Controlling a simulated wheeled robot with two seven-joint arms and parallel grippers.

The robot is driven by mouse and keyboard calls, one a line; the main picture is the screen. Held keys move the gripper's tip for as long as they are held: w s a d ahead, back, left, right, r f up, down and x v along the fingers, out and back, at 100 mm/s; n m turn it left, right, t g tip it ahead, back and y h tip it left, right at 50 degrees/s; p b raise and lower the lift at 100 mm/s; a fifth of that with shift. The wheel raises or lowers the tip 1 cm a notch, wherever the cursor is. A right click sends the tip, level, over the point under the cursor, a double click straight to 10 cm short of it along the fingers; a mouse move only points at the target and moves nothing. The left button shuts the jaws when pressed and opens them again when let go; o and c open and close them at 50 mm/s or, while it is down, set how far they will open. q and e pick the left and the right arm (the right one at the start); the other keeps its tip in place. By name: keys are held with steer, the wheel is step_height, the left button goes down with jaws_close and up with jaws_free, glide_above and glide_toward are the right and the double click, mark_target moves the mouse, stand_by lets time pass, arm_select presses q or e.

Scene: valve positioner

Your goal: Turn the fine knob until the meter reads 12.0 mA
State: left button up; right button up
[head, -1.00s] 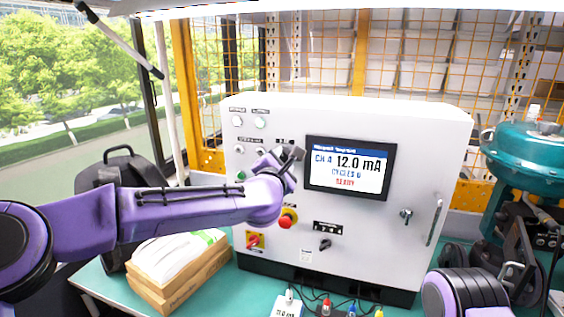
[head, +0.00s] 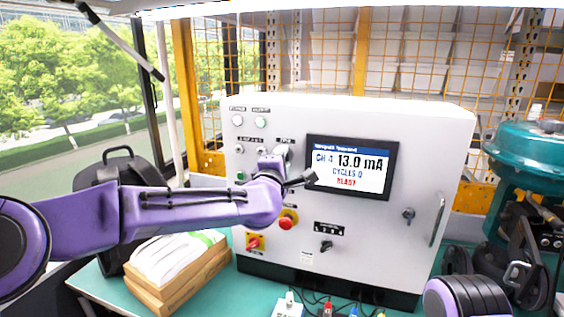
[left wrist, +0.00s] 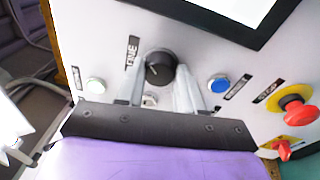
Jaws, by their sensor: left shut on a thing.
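The fine knob (left wrist: 160,67) is black and round with a pale pointer line, on the panel of a light grey cabinet. My left gripper (left wrist: 160,80) is shut on it, with one finger on each side. In the head view my left gripper (head: 280,154) is at the panel, left of the screen, and hides the knob. The meter (head: 349,167) is a screen on the cabinet front. It reads 13.0 mA, with CYCLES 0 and a red READY line below. My right gripper is out of view.
A selector (head: 326,246) sits lower on the cabinet. Cardboard and a white bag (head: 178,258) lie left, and a teal valve actuator (head: 525,150) stands right.

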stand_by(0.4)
arm_select(q)
steer(key=o, duration=1)
steer(key=shift+o, duration=0.2)
steer(key=b+v, duration=0.4)
steer(key=v, duration=0.6)
steer(key=shift+s+b, duration=0.3)
